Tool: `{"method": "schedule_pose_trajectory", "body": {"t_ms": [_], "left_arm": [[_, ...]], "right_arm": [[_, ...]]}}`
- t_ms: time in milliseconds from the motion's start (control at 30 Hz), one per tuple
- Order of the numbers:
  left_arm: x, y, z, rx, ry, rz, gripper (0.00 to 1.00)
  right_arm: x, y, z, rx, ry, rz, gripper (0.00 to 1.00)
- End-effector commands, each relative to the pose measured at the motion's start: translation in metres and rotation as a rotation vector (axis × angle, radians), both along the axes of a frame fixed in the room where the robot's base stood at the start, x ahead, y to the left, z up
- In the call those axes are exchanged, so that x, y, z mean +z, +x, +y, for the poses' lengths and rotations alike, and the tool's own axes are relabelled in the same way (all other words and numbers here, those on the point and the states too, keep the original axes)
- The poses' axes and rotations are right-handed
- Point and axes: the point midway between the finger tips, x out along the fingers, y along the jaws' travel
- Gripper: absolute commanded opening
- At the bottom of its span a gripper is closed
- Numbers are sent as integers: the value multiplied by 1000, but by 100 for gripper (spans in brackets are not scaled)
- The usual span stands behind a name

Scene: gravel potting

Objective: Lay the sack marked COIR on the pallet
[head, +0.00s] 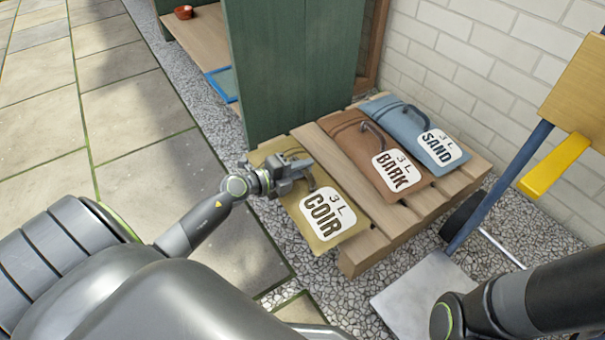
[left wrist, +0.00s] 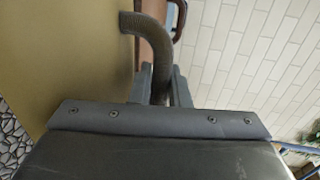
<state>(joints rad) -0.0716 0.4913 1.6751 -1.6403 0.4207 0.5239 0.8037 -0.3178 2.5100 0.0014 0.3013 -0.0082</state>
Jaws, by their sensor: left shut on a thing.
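The olive-yellow sack marked COIR (head: 326,219) lies flat on the left end of the wooden pallet (head: 385,231), label up. My left gripper (head: 300,175) is at the sack's far part, shut on its dark handle. In the left wrist view the ribbed handle (left wrist: 153,45) runs down between the fingers (left wrist: 158,88), with the sack's plain side (left wrist: 65,55) on the left. My right arm shows at the lower right of the head view, but its gripper is out of the picture.
A brown BARK sack (head: 365,150) and a blue SAND sack (head: 412,125) lie beside it on the pallet. A green panel (head: 290,70) stands close behind. A sack truck with a yellow bar (head: 553,167) and metal plate (head: 425,296) stands at the right.

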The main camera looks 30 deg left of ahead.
Motion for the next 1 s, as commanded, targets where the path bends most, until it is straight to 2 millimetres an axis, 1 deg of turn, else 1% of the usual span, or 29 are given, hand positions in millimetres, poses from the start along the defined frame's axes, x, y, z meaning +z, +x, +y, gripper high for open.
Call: {"method": "schedule_pose_trajectory", "body": {"t_ms": [33,267,400,433,567,600,833,933,1000], "left_arm": [[-1,1,-1,0,-1,-5,0],[1,1,-1,0,-1,-5,0],[-3,1,-1,0,-2,-4,0],[-4,0,0,0,0,0,18],[-4,0,0,0,0,0,35],[-4,0,0,0,0,0,38],[-4,0,0,0,0,0,38],[0,0,0,0,1,0,38],[1,-6,3,0,0,1,38]], "right_arm": [[-3,0,0,3,2,0,39],[-1,0,0,4,2,1,39],[-3,0,0,3,3,2,39],[-2,0,0,4,2,1,39],[-2,0,0,4,2,2,39],[-2,0,0,4,2,2,39],[-2,0,0,4,2,2,39],[0,0,0,5,2,2,39],[3,0,0,5,2,1,39]]}}
